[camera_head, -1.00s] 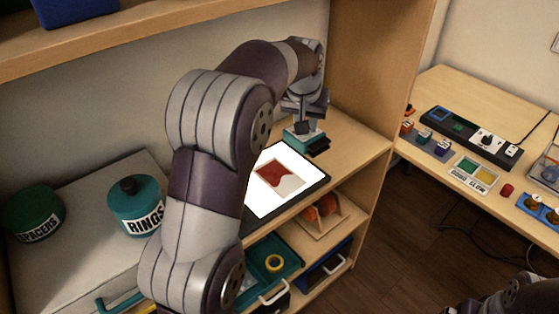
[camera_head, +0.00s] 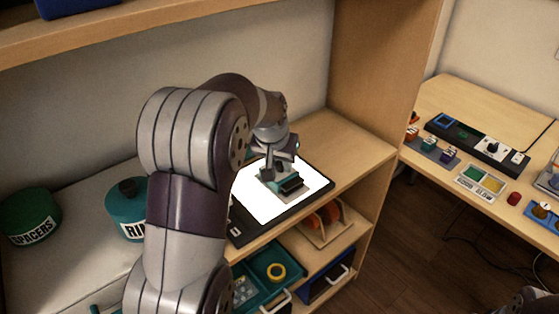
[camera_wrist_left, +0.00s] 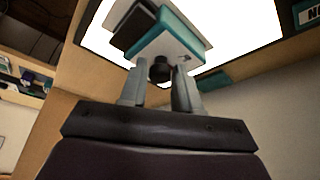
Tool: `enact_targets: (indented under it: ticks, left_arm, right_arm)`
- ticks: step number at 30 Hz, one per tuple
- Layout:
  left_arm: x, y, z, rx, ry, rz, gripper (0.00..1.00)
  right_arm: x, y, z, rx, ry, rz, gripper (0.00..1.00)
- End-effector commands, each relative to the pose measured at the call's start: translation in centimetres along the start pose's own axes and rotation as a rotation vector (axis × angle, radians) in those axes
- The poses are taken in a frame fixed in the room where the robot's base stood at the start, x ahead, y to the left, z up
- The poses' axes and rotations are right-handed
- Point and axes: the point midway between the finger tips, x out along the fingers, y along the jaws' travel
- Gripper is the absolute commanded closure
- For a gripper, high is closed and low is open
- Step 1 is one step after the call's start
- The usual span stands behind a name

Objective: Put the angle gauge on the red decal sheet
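The angle gauge (camera_head: 283,182) is a teal and black block with a dark knob. The gauge is over the middle of a bright white light pad (camera_head: 250,203). The decal sheet (camera_head: 313,178) lies under it; only a pale edge shows and its red part is hidden. I cannot tell whether the gauge touches the sheet. My right gripper is out of view.
The pad lies on a wooden shelf top (camera_head: 345,150). Left are a teal rings tub (camera_head: 127,210) and a green spacers tub (camera_head: 30,213). Below are a teal tray (camera_head: 262,283) and a blue bin (camera_head: 325,285). A side table (camera_head: 470,105) holds several parts.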

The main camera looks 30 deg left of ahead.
Motion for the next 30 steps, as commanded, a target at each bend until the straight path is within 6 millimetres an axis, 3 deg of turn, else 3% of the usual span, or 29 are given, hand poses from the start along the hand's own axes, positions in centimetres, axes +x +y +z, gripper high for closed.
enact_targets:
  ticks: [11, 14, 24, 30]
  left_arm:
    - [-0.5, 0.0, -0.2, 0.0, 0.001, 0.0, 0.5]
    - [-2.2, 0.0, -0.3, 0.0, 0.004, 0.0, 0.5]
    - [-10.7, 0.0, -0.3, 0.0, 0.003, 0.0, 0.5]
    - [-12.3, 0.0, -0.2, 0.0, 0.0, 0.0, 0.5]
  right_arm:
    - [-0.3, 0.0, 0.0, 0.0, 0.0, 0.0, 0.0]
    - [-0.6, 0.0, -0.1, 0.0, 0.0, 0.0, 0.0]
    - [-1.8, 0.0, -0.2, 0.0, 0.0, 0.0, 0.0]
    - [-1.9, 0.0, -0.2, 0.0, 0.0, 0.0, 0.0]
